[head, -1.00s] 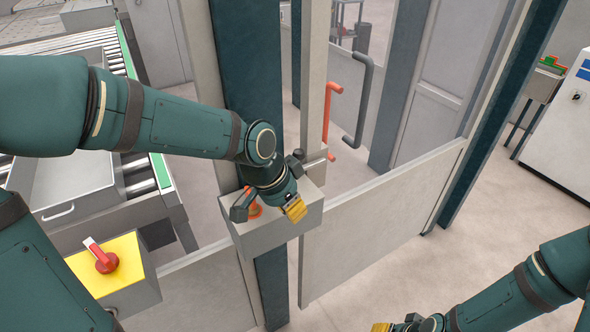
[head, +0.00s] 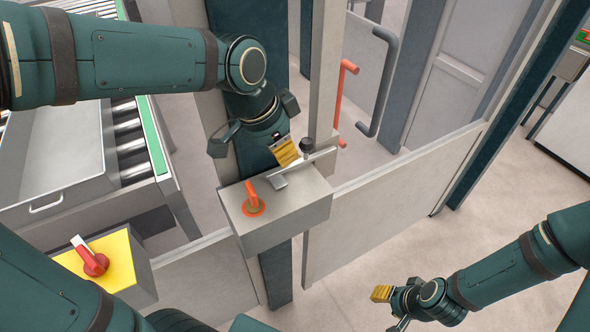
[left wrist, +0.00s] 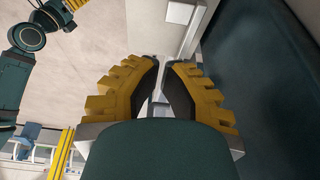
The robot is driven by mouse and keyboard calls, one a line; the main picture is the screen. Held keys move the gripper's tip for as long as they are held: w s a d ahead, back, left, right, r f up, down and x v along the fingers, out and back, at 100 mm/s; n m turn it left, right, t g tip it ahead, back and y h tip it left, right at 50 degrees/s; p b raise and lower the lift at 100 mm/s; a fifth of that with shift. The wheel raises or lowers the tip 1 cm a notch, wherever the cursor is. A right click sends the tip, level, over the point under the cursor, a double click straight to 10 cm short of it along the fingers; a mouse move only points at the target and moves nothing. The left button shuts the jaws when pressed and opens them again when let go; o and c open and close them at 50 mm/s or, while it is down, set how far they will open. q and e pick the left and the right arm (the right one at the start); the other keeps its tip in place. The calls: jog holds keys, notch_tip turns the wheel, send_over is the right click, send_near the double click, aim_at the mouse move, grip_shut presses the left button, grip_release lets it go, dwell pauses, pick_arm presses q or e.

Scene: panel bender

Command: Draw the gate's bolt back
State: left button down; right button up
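The gate's bolt (head: 318,157) is a pale metal bar with a black knob (head: 307,146), lying at the gate's edge above a grey box (head: 285,218). My left gripper (head: 284,153) is just left of the knob, over the bar's left end, apart from the knob. In the left wrist view its yellow-backed fingers (left wrist: 164,68) stand a small gap apart with nothing clearly gripped; the bolt is hard to make out there. The gate (head: 395,200) is a pale panel with an orange handle (head: 343,95). My right gripper (head: 388,308) is open and empty at lower right.
An orange rotary key (head: 252,200) sits on top of the grey box. A yellow-topped box with a red switch (head: 92,260) stands at lower left. A roller conveyor (head: 130,140) with a grey tray (head: 60,160) is at left. Floor right of the gate is clear.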

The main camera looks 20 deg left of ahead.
aim_at(301, 184)
pick_arm(q)
jog(key=b+x, duration=0.2)
jog(key=x, duration=0.8)
pick_arm(e)
jog(key=shift+s+f, duration=0.25)
jog(key=shift+f, duration=0.75)
jog(key=shift+a, duration=0.1)
